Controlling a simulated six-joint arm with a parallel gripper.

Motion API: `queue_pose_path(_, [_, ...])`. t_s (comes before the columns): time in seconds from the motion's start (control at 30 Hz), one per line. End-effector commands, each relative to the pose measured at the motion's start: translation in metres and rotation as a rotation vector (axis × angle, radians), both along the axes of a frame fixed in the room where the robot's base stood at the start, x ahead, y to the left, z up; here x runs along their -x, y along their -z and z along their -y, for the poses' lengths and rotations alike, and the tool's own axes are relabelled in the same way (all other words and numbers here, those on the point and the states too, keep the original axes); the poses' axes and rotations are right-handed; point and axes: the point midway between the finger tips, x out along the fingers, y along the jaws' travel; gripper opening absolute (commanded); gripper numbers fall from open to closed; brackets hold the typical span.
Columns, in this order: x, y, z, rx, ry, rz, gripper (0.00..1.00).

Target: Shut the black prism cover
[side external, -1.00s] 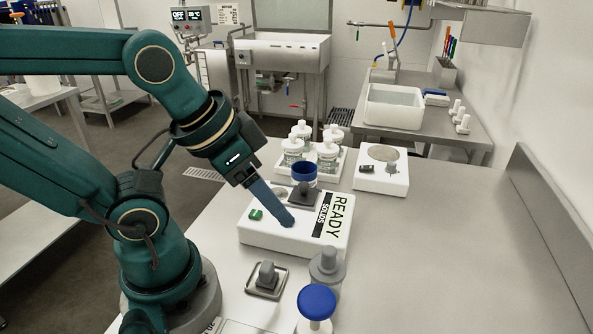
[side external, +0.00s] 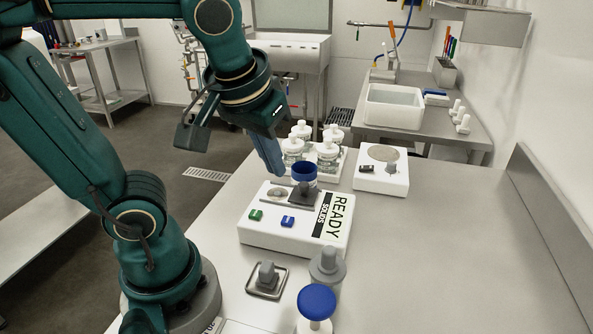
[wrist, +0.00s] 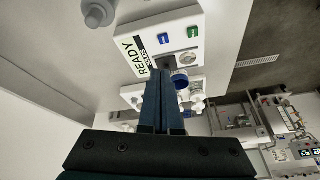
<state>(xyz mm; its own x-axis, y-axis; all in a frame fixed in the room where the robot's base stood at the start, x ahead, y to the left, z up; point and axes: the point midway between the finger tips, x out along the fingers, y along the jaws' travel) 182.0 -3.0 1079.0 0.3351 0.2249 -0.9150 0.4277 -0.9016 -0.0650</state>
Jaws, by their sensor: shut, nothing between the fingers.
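The white instrument (side external: 290,238) marked READY SOLIDS stands on the bench, with a green button (side external: 255,215) and a blue button (side external: 288,221) on top. Its round prism spot (side external: 278,193) is uncovered. The black prism cover (side external: 302,199) lies to the right of that spot, with a small raised knob; its exact tilt is hard to tell. My gripper (side external: 279,172) is shut and empty, its blue fingers pointing down just behind and left of the prism spot. In the wrist view the shut fingers (wrist: 160,72) hide part of the cover.
A blue-rimmed cup (side external: 304,172) stands right behind the cover, close to my fingers. Several white bottles (side external: 328,153) stand in a tray behind it. A second white device (side external: 381,178) is at the back right. A blue-topped stamp (side external: 317,303) and grey knobs are in front. The bench at right is clear.

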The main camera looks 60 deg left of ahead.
Motion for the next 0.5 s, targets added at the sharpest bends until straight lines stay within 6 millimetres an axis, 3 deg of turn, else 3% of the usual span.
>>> queue_pose_path(0.27, [-0.054, -0.006, -0.001, -0.168, -0.165, -0.05, 0.0])
queue_pose_path(0.5, [-0.092, 0.012, 0.024, -0.309, -0.149, -0.067, 0.0])
